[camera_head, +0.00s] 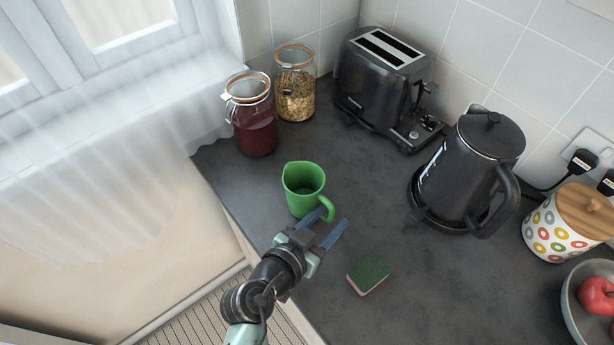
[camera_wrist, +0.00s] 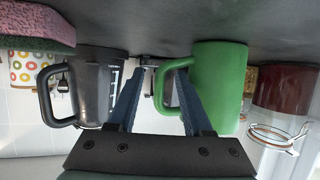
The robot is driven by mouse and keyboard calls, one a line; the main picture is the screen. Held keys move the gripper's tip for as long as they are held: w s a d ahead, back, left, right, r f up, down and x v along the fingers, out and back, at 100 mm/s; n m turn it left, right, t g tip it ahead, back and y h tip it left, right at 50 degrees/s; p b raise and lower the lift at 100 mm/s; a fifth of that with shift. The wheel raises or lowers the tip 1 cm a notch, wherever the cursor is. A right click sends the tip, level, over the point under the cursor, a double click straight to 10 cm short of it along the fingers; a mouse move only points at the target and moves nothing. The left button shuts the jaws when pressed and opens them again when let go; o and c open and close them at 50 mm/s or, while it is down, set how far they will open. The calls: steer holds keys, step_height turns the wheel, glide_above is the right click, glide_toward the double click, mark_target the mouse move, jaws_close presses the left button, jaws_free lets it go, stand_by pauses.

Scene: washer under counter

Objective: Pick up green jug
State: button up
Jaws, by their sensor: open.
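The green jug (camera_head: 303,187) stands upright on the dark counter, its handle toward the lower right, near my gripper. It also shows in the wrist view (camera_wrist: 221,85), which is upside down, with its handle (camera_wrist: 163,88) to the left. My gripper (camera_head: 332,217) is open, its two blue fingers spread at the handle side of the jug. In the wrist view my gripper (camera_wrist: 160,73) has the handle's outer part showing between its fingers. The right finger overlaps the jug in that picture. I cannot tell whether a finger touches it.
A sponge (camera_head: 368,274) lies right of my gripper. A black kettle (camera_head: 465,170) stands to the right, a toaster (camera_head: 380,85) behind. A red-filled jar (camera_head: 254,125) and another jar (camera_head: 295,85) stand beyond the jug. The counter's left edge is close. Bare counter lies between jug and kettle.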

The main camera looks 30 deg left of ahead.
steer(key=shift+x, duration=0.75)
steer(key=shift+c, duration=0.2)
jaws_close()
steer(key=shift+r, duration=0.1)
stand_by(0.6)
